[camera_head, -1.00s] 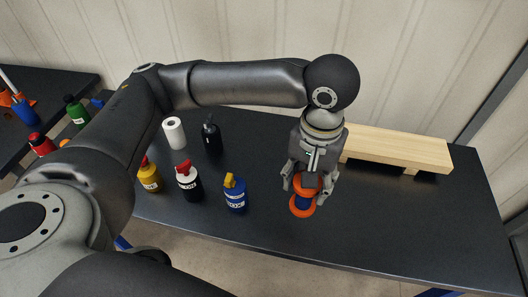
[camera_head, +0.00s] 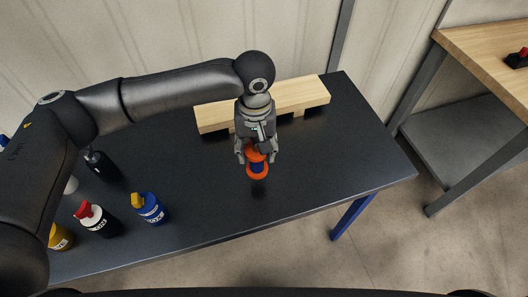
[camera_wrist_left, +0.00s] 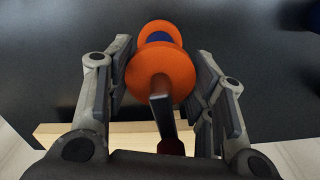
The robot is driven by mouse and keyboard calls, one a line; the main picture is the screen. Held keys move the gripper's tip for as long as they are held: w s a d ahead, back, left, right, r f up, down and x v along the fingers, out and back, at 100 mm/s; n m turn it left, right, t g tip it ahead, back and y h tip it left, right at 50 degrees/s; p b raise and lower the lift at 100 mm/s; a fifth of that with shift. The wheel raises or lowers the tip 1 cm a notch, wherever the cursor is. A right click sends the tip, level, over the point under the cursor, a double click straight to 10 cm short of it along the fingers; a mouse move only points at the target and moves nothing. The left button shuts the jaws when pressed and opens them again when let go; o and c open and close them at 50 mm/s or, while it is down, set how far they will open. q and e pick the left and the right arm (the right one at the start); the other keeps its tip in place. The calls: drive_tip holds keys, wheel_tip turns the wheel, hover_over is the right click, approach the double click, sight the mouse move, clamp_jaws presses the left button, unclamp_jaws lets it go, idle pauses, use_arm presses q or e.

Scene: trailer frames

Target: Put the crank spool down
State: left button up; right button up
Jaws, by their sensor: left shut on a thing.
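The crank spool (camera_head: 257,170) has orange flanges and a blue core. My left gripper (camera_head: 257,155) is shut on its upper end and holds it over the black table (camera_head: 330,150). A dark patch, likely its shadow, shows just below it, so it seems a little above the top. In the left wrist view the spool (camera_wrist_left: 161,72) lies between the fingers of my left gripper (camera_wrist_left: 163,62), with a dark crank arm toward the camera. The far flange is partly hidden. My right gripper is not in view.
A pale wooden block (camera_head: 300,95) stands behind the gripper. Left are a blue bottle (camera_head: 150,208), a white-and-black bottle with red top (camera_head: 95,220), a yellow bottle (camera_head: 60,238) and a black bottle (camera_head: 98,163). The table right of the spool is clear.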

use_arm(q)
drive_tip(key=shift+w+d+f, duration=0.25)
drive_tip(key=shift+d+f, duration=0.05)
drive_tip(key=shift+f, duration=0.15)
drive_tip(key=shift+w+d+f, duration=0.2)
drive_tip(key=shift+d+f, duration=0.1)
drive_tip(key=shift+f, duration=0.15)
drive_tip(key=shift+w+d+f, duration=0.25)
drive_tip(key=shift+f, duration=0.15)
drive_tip(key=shift+d+f+p, duration=0.1)
drive_tip(key=shift+f+p, duration=0.2)
drive_tip(key=shift+f, duration=1.35)
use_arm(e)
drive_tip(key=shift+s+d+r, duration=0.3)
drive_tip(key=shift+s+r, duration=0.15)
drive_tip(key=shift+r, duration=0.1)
use_arm(q)
drive_tip(key=shift+f, duration=0.1)
drive_tip(key=o, duration=1.1)
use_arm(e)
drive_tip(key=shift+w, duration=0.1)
